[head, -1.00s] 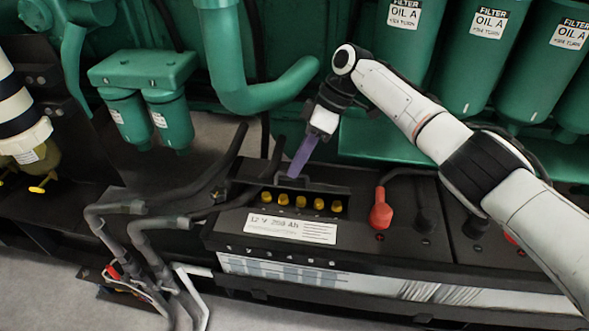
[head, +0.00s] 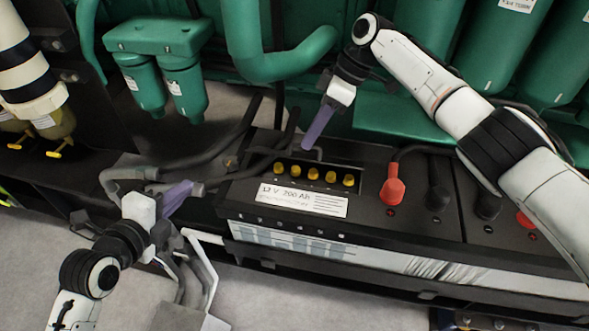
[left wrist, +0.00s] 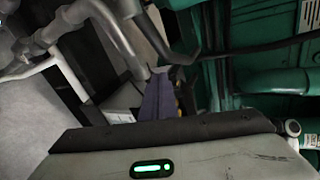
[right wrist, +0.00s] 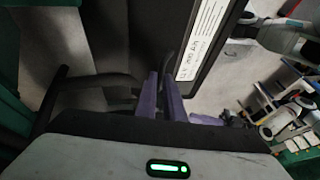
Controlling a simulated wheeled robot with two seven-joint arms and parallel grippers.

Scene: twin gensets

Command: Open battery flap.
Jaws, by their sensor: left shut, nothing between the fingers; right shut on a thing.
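The black battery (head: 400,235) has a row of yellow caps (head: 312,174) showing in its top. The dark battery flap (head: 342,165) stands raised behind the caps. My right gripper (head: 309,142) has its purple fingers pointing down at a dark handle on the flap. In the right wrist view its fingers (right wrist: 165,92) are nearly together on a thin dark part; the exact contact is hard to see. My left gripper (head: 182,196) is shut and empty, left of the battery's label, near the cables. Its fingers (left wrist: 158,98) also show in the left wrist view.
Thick black cables and grey pipes (head: 180,180) run close to my left gripper. A red terminal cover (head: 392,190) stands right of the caps. A green pipe (head: 275,65) and green filters (head: 535,55) hang behind the battery.

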